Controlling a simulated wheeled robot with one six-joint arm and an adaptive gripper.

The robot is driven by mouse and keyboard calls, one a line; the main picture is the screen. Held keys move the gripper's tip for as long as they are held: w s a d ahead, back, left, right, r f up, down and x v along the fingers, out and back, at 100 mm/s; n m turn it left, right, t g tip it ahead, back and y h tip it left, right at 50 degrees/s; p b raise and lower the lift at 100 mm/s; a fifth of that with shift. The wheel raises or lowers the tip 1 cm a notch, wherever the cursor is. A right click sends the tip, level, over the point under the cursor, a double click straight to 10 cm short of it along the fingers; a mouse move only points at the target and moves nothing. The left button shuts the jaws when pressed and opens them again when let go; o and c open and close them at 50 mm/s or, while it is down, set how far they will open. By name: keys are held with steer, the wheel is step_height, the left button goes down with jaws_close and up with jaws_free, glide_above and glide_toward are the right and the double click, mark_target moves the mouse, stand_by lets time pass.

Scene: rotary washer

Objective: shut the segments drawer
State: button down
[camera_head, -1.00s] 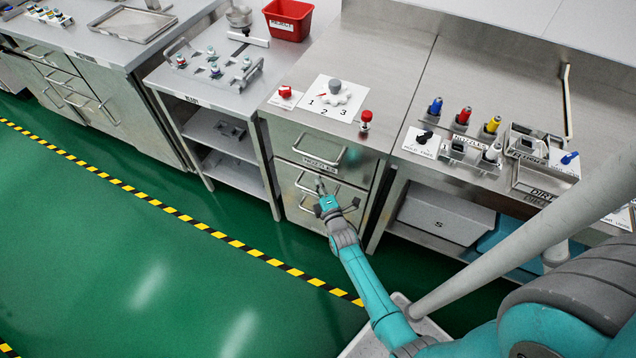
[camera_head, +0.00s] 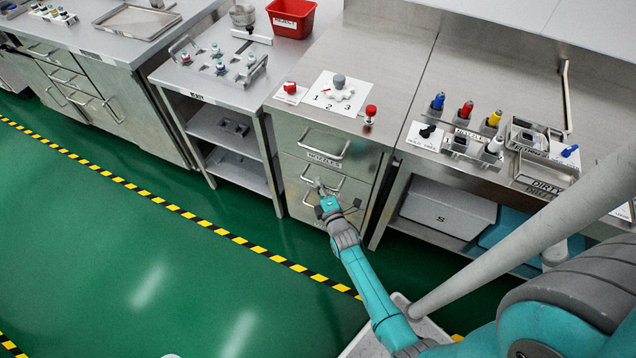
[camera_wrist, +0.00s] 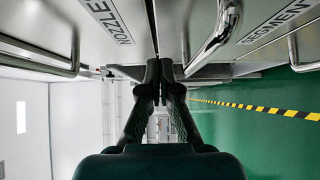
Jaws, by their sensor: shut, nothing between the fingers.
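The drawer cabinet (camera_head: 368,160) stands at the middle of the head view. Its top drawer, labelled nozzles (camera_head: 325,160), looks flush. The segments drawer is below it; its label (camera_wrist: 280,20) and bar handle (camera_wrist: 220,32) show in the wrist view. In the head view my gripper (camera_head: 319,184) partly covers this drawer. My gripper also shows in the wrist view (camera_wrist: 166,68), shut and empty. Its fingertips are at the drawer fronts, beside the segments handle, near the seam below the nozzles drawer. I cannot tell whether they touch, or how far out the segments drawer is.
A knob panel (camera_head: 335,91) and red buttons are on the cabinet top. An open shelf table (camera_head: 212,130) stands left, a nozzle bench (camera_head: 425,88) right. Another bar handle (camera_wrist: 297,52) lies below the segments label. Green floor (camera_head: 180,270) is free at left.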

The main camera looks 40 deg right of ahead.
steer(key=v, duration=1)
steer(key=s+a+r+m+y, duration=0.2)
steer(key=s+a+r+m, duration=0.15)
steer(key=s+a, duration=0.45)
steer(key=s+a+r+m+y, duration=0.25)
steer(key=s+a+r, duration=0.35)
steer(key=s, duration=0.4)
steer(key=s+a+r+m+y, duration=0.1)
steer(key=s+a+r+m, duration=0.2)
steer(key=s+r, duration=0.2)
steer(key=s+a+r+m+g+y, duration=0.1)
steer(key=s+r+m, duration=0.3)
steer(key=r, duration=0.6)
steer(key=shift+s+a+r+g+y, duration=0.3)
steer(key=shift+s+a+y, duration=0.25)
steer(key=shift+s+a, duration=0.45)
steer(key=shift+s+d, duration=0.1)
